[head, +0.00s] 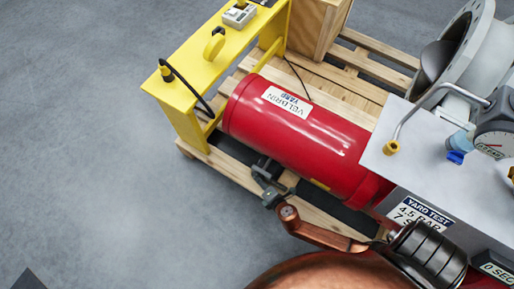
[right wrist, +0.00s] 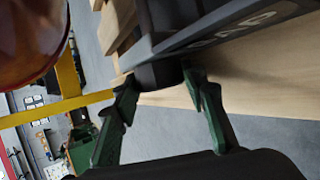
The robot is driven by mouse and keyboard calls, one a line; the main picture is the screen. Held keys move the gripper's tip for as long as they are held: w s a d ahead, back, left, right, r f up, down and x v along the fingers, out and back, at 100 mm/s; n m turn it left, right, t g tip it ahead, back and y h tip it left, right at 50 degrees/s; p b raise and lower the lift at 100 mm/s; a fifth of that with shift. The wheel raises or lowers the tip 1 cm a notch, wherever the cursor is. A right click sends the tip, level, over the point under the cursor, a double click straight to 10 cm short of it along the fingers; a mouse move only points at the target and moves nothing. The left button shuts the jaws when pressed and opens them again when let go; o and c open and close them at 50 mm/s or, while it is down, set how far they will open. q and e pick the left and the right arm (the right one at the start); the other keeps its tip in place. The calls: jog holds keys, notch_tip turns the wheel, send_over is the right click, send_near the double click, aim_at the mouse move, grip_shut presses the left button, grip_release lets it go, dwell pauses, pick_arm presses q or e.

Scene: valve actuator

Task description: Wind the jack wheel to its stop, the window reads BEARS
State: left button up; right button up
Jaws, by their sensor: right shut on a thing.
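My right gripper (head: 264,171) is at the low side of the red cylinder (head: 305,140), by the pallet's edge. In the right wrist view its two green fingers stand on either side of a dark rounded part (right wrist: 158,74), seemingly the jack wheel, and are shut on it. This part sits under a long dark body (right wrist: 225,35) with pale lettering on its side, cut off and not readable. I cannot tell how far the wheel is wound. In the head view the wheel is mostly hidden by the gripper and cylinder. My left gripper is out of view.
A yellow frame (head: 205,70) stands at the cylinder's end on the wooden pallet (head: 225,165). A grey panel (head: 425,150) with a bent pipe and a gauge (head: 492,143) is at the right. A wooden crate (head: 315,25) is behind.

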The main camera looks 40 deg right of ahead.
dwell(0.5)
jog(key=o, duration=1.2)
jog(key=shift+c, duration=0.2)
jog(key=shift+v, duration=4)
